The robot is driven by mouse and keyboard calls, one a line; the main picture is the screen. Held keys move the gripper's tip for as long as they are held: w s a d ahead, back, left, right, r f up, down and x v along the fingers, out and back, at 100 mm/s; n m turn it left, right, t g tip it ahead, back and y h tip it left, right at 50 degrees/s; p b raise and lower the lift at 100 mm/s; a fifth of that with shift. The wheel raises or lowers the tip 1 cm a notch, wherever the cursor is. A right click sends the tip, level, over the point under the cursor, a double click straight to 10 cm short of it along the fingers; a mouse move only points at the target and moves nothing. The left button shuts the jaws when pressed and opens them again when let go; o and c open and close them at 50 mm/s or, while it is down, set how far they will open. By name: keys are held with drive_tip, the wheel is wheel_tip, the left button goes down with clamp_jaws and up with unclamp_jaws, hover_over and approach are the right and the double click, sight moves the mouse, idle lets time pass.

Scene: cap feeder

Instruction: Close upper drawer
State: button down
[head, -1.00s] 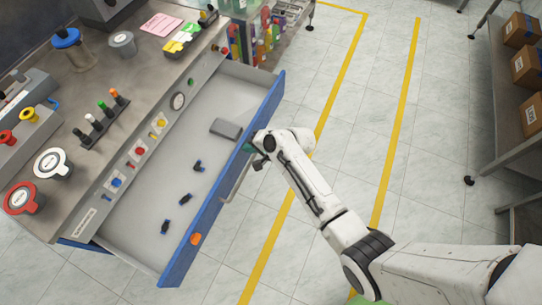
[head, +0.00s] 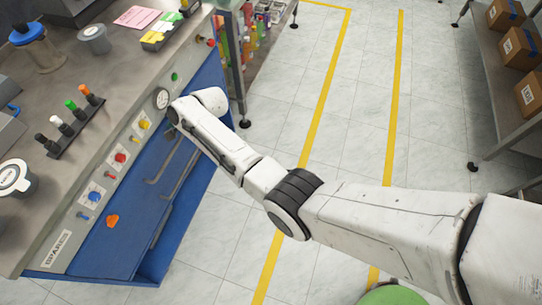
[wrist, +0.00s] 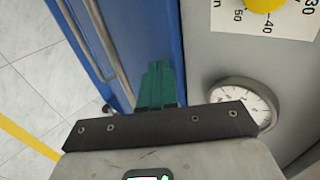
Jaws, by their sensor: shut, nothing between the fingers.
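The upper drawer's blue front (head: 130,210) now sits up against the grey control panel in the head view, and the drawer's inside no longer shows. Its metal handle (head: 160,165) and an orange tag (head: 112,221) are on the front. In the wrist view the blue front (wrist: 165,35) runs beside the grey panel, with handle bars to the left. My gripper (wrist: 157,85) has its teal fingers together and empty, at the drawer front near the panel edge. Whether the fingertips touch the front I cannot tell. In the head view the fingers are hidden behind my wrist.
The panel carries a round gauge (wrist: 243,103), a yellow knob (wrist: 262,4) and several buttons. Marker-like sticks in a black rack (head: 70,127) and jars stand on the worktop. Floor to the right is clear up to a shelf with boxes (head: 528,93).

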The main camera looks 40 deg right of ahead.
drive_tip(key=shift+w+a+r+b, duration=0.2)
drive_tip(key=shift+w+a+b, duration=0.2)
drive_tip(key=shift+w, duration=0.3)
